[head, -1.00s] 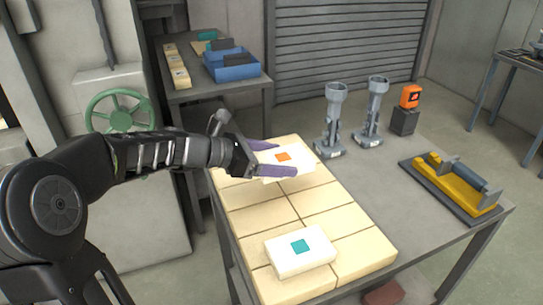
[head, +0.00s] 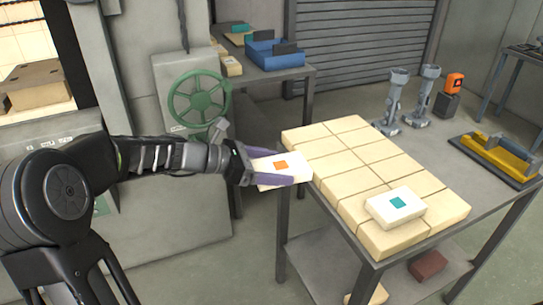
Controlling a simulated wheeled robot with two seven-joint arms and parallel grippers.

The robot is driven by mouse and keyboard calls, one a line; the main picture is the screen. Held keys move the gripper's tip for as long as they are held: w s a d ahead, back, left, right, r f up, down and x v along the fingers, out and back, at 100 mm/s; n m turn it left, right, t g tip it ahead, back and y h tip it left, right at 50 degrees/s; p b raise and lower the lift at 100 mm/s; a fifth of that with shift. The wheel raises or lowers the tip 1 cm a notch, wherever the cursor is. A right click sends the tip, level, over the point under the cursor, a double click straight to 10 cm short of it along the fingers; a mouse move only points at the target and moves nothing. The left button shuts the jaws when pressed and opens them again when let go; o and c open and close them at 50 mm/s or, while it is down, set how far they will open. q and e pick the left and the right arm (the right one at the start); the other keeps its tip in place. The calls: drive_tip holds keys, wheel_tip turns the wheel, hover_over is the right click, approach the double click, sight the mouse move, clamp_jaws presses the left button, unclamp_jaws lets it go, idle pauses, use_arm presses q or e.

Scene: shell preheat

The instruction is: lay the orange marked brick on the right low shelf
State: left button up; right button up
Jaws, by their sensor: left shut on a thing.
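My left gripper (head: 275,166) is shut on the orange marked brick (head: 293,167), a white block with an orange square on top. It holds the brick level, just off the left edge of the brick-topped table. A low shelf (head: 322,264) shows under that table, partly hidden by the tabletop. I cannot tell whether it is the right low shelf of the task. My right gripper is not in view.
A teal marked brick (head: 396,206) lies on the cream bricks (head: 350,160) covering the table's left part. A red-brown brick (head: 427,265) is on the shelf below. Grey stands (head: 392,105) and a yellow fixture (head: 497,155) stand farther right. A green handwheel (head: 199,100) is behind my arm.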

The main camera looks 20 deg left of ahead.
use_arm(q)
drive_tip(key=s+d+f, duration=0.2)
drive_tip(key=s+f, duration=0.1)
drive_tip(key=f, duration=0.4)
drive_tip(key=s+d+f+m, duration=0.1)
drive_tip(key=s+d+f, duration=0.1)
drive_tip(key=f, duration=0.5)
drive_tip(key=s+d+f+g+h, duration=0.1)
drive_tip(key=s+d+f, duration=0.1)
drive_tip(key=f, duration=0.6)
drive_tip(key=shift+s, duration=0.85)
